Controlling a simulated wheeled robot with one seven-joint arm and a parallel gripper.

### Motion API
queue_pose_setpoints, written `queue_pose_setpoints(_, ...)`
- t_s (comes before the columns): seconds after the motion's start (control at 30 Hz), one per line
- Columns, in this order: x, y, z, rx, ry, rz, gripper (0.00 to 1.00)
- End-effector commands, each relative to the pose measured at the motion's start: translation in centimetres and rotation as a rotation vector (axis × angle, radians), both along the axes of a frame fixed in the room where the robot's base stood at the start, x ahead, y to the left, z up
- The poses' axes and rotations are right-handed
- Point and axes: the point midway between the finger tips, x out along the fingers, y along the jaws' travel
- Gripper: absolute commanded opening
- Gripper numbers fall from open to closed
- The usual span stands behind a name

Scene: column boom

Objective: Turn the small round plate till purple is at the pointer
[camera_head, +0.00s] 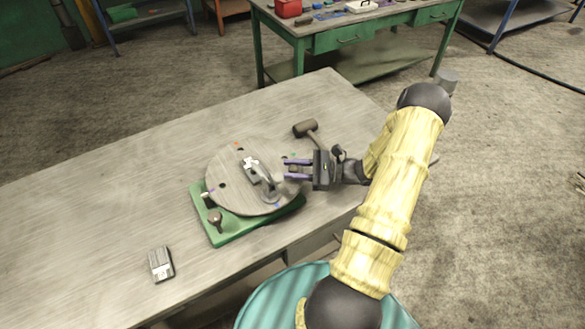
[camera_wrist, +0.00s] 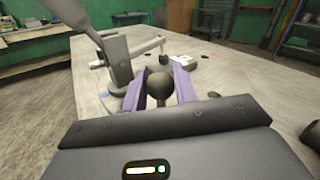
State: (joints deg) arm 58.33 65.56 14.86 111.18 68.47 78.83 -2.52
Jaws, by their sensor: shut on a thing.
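The small round plate (camera_head: 233,163) is grey and lies on a green base (camera_head: 236,234) on the workbench. Small colour marks sit near its rim: orange (camera_head: 238,147) at the far side, and a blue or purple one (camera_head: 278,205) at the near right. Another purplish spot shows at the left rim, beside a small pale-tipped part that may be the pointer (camera_head: 207,195). My gripper (camera_head: 290,170) reaches in from the right over the plate. Its purple fingers are shut on a dark round knob (camera_wrist: 158,88), seen between them in the wrist view.
A grey upright with a lever (camera_wrist: 118,62) stands close left of my fingers in the wrist view. A dark knob (camera_head: 215,217) stands at the base's left corner. A mallet (camera_head: 306,129) lies behind the plate, and a small grey box (camera_head: 160,264) lies front left. The bench's left is clear.

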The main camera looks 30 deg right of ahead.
Motion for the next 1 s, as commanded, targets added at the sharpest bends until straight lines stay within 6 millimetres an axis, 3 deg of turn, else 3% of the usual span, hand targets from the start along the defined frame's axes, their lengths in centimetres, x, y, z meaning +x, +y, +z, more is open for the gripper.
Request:
queue_pose_setpoints(0.03, 0.0, -0.1, 0.0, -0.002, 0.001, 0.0, 0.0)
queue_pose_setpoints(0.07, 0.0, -0.1, 0.0, -0.002, 0.001, 0.0, 0.34)
queue_pose_setpoints(0.13, 0.0, -0.1, 0.0, -0.002, 0.001, 0.0, 0.48)
queue_pose_setpoints(0.57, -0.3, -0.7, -0.1, -0.001, 0.0, -0.001, 0.48)
queue_pose_setpoints(1.0, -4.4, -7.3, -0.3, -0.003, 0.0, -0.004, 0.48)
